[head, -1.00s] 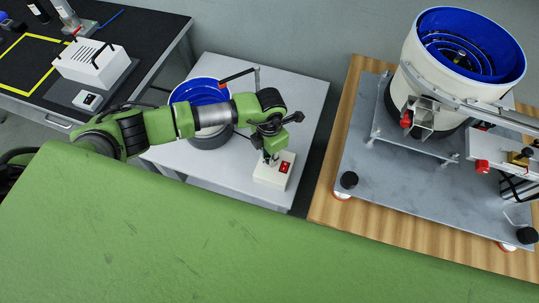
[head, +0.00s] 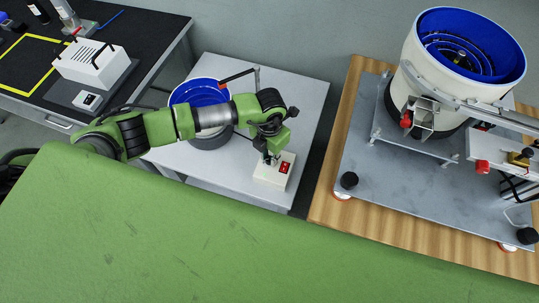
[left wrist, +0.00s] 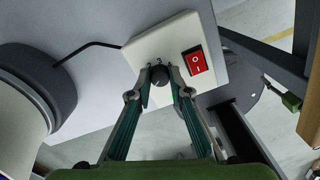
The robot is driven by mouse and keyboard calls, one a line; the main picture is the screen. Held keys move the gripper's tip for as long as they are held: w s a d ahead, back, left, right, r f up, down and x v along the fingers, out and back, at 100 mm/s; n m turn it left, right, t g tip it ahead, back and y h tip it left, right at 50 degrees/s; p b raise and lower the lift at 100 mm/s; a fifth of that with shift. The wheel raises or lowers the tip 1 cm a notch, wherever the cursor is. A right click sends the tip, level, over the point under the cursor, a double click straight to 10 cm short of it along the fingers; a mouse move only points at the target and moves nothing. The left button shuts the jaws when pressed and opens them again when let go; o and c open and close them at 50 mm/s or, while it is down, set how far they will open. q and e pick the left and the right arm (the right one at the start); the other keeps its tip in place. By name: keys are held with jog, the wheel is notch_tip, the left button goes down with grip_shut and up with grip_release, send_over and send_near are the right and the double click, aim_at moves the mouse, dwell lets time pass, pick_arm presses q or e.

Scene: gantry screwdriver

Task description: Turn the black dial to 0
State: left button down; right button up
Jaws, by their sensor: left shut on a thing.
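The black dial (left wrist: 160,76) is on top of a white control box (left wrist: 150,42), beside a red rocker switch (left wrist: 195,61). The digits 2 and 3 seem to show beside the dial; other marks are hidden, and I cannot read where the dial points. My left gripper (left wrist: 161,84) has its two fingertips on either side of the dial, shut on it. In the head view the left gripper (head: 270,158) reaches down onto the control box (head: 268,178) and hides the dial. The red switch (head: 284,167) shows there. My right gripper is not in view.
A blue-lined bowl feeder (head: 203,93) stands on the same light table (head: 305,90), under my left forearm. A larger bowl feeder (head: 425,70) stands on a metal plate at right. A white slotted box (head: 95,68) is on the black bench at left.

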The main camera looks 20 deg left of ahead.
aim_at(269, 159)
pick_arm(q)
jog(key=c, duration=1.9)
grip_release()
notch_tip(269, 159, up, 12)
